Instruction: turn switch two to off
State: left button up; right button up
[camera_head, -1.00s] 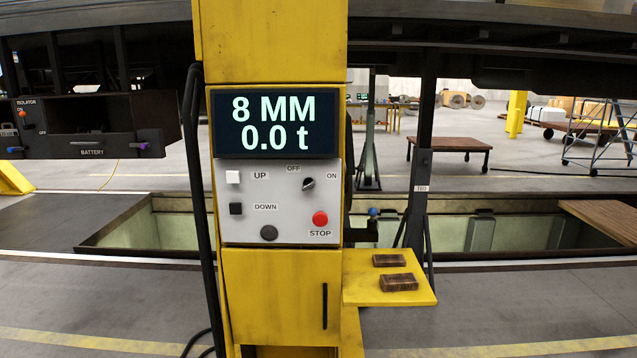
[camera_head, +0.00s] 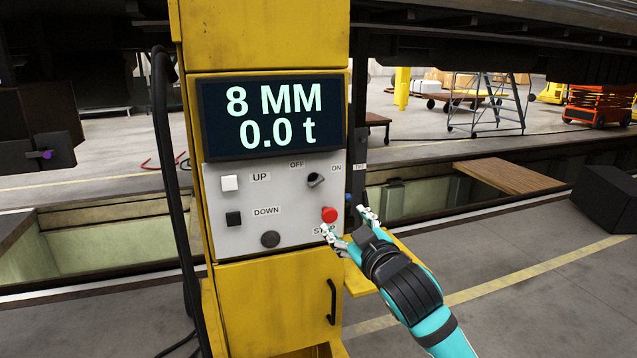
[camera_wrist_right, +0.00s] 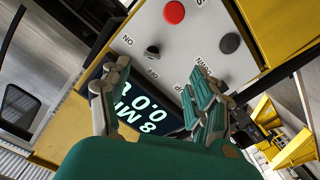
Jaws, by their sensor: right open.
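The small dark rotary switch (camera_head: 315,180) sits on the grey control panel (camera_head: 290,225) of a yellow post, between the labels OFF and ON. Its mark seems to lean toward ON, but it is small. No label "two" is legible. The switch also shows in the right wrist view (camera_wrist_right: 152,51), just beyond and between the fingertips. My right gripper (camera_head: 346,222) is open and empty, in front of the panel's lower right, below the switch and by the red STOP button (camera_head: 330,215). My left gripper is not in view.
A display (camera_head: 268,117) reading 8 MM and 0.0 t is above the panel. A yellow shelf (camera_head: 362,283) juts out below my right gripper.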

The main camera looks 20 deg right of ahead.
notch_tip(320, 180, up, 2)
jog(key=p, duration=0.3)
send_near(318, 184)
jog(key=w, duration=0.8)
jog(key=shift+w+a, duration=0.1)
jog(key=shift+w, duration=0.1)
jog(key=shift+w+f, duration=0.15)
jog(key=shift+w, duration=0.65)
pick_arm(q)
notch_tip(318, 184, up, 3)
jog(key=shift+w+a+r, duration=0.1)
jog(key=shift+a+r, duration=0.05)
pick_arm(e)
jog(key=c, duration=1.2)
jog(key=shift+o, duration=0.2)
